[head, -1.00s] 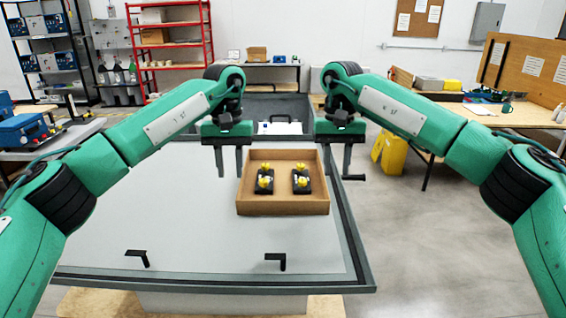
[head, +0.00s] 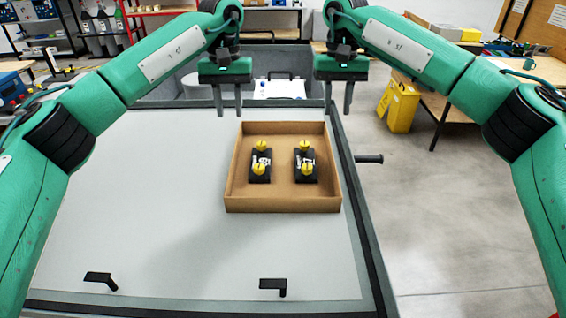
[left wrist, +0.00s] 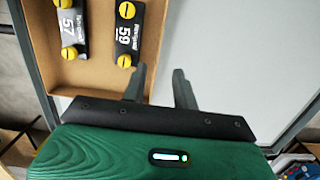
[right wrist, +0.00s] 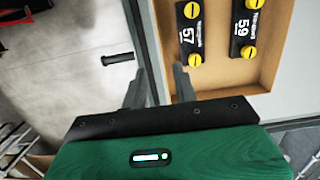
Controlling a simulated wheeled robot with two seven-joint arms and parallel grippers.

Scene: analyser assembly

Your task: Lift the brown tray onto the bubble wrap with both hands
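The brown tray (head: 283,205) sits on a pale grey tabletop and holds two black modules with yellow knobs, marked 57 (left wrist: 68,25) and 59 (left wrist: 128,38). My left gripper (head: 229,108) is open and empty near the tray's far left corner. In the left wrist view its fingers (left wrist: 160,85) stand apart on either side of the line of a tray wall. My right gripper (head: 338,108) is open and empty near the far right corner, and its fingers (right wrist: 158,84) flank the opposite wall's line. Finger height above the rim is unclear. I cannot make out any bubble wrap.
The tabletop (head: 140,200) is clear left of the tray. Black handles (head: 100,280) (head: 272,286) stand near its front edge, and another (head: 369,159) projects at the right. A yellow container (head: 398,105) stands on the floor to the right.

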